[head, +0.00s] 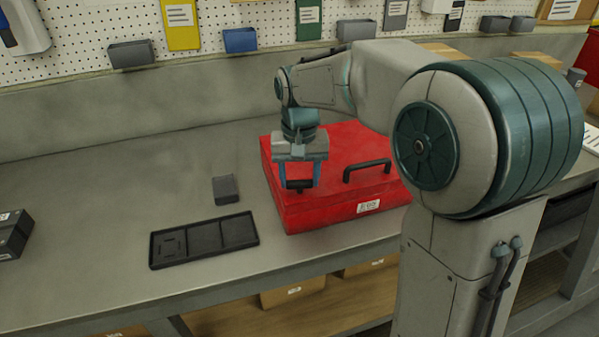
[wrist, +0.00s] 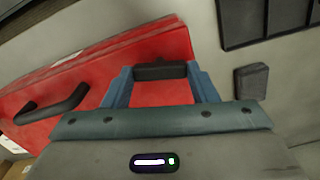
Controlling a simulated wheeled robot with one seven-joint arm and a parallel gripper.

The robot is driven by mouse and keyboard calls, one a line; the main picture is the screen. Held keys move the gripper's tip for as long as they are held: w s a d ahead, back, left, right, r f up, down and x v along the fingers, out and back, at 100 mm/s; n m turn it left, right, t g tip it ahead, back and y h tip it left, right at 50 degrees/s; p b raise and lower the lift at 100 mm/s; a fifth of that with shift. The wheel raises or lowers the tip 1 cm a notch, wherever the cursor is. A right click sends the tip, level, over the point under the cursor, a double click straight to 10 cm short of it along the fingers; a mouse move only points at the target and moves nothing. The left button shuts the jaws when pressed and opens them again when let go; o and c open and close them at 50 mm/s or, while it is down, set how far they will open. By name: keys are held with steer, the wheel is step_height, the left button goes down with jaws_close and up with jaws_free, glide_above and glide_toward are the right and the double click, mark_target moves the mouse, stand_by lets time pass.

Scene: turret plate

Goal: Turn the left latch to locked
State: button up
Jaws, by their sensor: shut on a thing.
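A red case (head: 335,205) lies on the grey workbench, with a black carry handle (head: 367,169) on its right part and a white label on its front. My gripper (head: 299,186) is over the left part of the case. Its blue fingers are shut on a black latch (head: 299,185). In the wrist view the latch (wrist: 160,71) sits between the two fingertips of my gripper (wrist: 160,74), lying crosswise. The red case (wrist: 165,45) and the handle (wrist: 52,105) also show there. Markings for locked or unlocked are not visible.
A black compartment tray (head: 204,240) and a small dark grey block (head: 226,189) lie on the bench left of the case. A dark box (head: 12,234) stands at the far left. The bench between them is clear. A pegboard with bins is behind.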

steer(key=shift+n, duration=1.3)
steer(key=o, duration=1)
step_height(320, 180, up, 14)
